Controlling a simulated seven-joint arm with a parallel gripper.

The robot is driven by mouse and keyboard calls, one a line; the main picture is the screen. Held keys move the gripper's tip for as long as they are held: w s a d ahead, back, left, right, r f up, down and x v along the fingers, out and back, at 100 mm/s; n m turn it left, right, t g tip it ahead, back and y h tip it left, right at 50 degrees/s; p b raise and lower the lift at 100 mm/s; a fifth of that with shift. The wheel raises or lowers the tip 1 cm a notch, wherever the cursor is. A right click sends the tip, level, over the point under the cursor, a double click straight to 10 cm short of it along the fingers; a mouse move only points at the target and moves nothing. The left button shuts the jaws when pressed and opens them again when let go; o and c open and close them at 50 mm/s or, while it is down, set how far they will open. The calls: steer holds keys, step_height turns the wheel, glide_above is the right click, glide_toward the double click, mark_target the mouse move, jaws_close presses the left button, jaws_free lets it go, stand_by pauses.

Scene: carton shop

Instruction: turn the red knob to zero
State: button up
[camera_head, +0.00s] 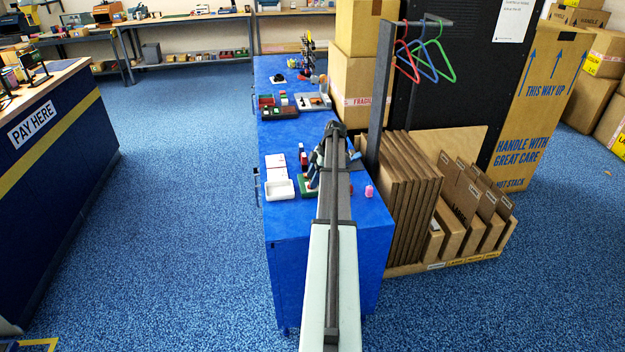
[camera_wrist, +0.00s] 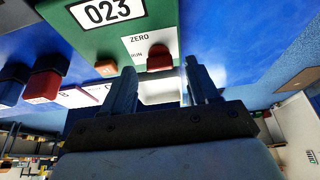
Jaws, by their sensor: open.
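The red knob (camera_wrist: 160,57) is on the face of a green device (camera_wrist: 90,38), beside a white label (camera_wrist: 138,42) reading ZERO and RUN. I cannot tell which word the knob points to. My gripper (camera_wrist: 159,68) is open, with its fingertips spread to either side of the knob in the wrist view. I cannot tell whether either finger touches it. In the head view, the green device (camera_head: 306,191) is mostly hidden by my gripper (camera_head: 316,172) and arm, and the knob cannot be made out.
The device carries a 023 display (camera_wrist: 107,11) and a small orange part (camera_wrist: 106,68). A white tray (camera_head: 280,189) lies left of it on the blue bench (camera_head: 287,222). A pink object (camera_head: 369,191) sits right of my arm. Cardboard sheets (camera_head: 408,185) stand beyond the bench's right side.

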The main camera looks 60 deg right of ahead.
steer(key=shift+w+a+f, duration=0.15)
steer(key=shift+f, duration=0.4)
steer(key=c, duration=1)
steer(key=shift+c, duration=0.2)
steer(key=shift+m, duration=0.3)
steer(key=m, duration=0.2)
steer(key=m+h, duration=0.1)
steer(key=m+t+h, duration=0.1)
steer(key=m, duration=0.1)
steer(key=shift+a+m, duration=0.3)
steer(key=m+h, duration=0.2)
steer(key=m, duration=0.3)
steer(key=shift+a+m, duration=0.1)
steer(key=shift+m, duration=0.2)
